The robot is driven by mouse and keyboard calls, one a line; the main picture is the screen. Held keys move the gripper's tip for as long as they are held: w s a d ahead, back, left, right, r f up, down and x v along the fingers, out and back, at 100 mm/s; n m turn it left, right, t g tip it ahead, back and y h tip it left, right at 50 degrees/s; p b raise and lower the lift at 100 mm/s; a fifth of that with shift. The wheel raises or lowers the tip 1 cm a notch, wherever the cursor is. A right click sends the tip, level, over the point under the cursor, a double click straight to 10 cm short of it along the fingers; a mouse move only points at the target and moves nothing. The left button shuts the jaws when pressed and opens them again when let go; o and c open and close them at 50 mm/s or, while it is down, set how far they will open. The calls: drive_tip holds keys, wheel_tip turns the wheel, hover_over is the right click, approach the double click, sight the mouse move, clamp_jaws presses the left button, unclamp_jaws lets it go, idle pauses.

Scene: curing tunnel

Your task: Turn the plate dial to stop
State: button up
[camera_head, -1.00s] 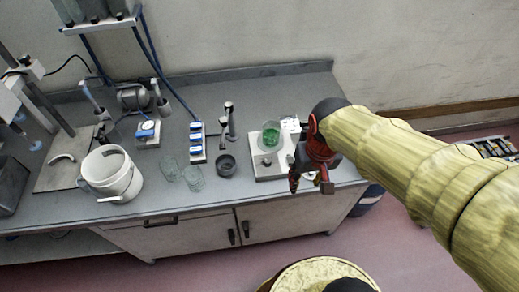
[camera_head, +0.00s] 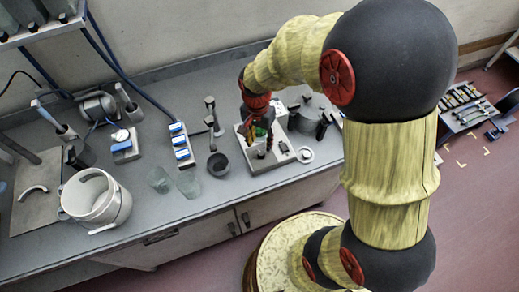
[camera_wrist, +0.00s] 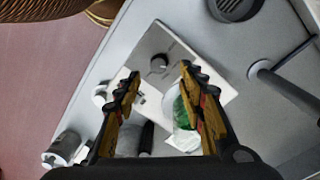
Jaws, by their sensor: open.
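My gripper (camera_wrist: 160,74) is open and empty, pointing down over the plate, with a finger on either side of the dial's line. I see no contact with the dial. In the head view my gripper (camera_head: 262,146) covers part of the plate. A beaker with green contents (camera_wrist: 180,110) is partly hidden behind my right finger.
A dark cup (camera_head: 218,165), two clear glasses (camera_head: 188,183) and a blue-and-white power strip (camera_head: 181,147) stand left of the plate. A white bucket (camera_head: 92,196) is farther left. A grey pot (camera_head: 308,118) and a white ring (camera_head: 305,155) lie to the right.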

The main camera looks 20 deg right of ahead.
sight(261, 152)
wheel_tip(261, 152, down, 6)
drive_tip(key=shift+s+d+f+b, duration=0.1)
drive_tip(key=shift+s+b, duration=0.05)
drive_tip(key=shift+b, duration=0.4)
drive_tip(key=shift+c, duration=1.1)
drive_tip(key=c, duration=0.7)
clamp_jaws()
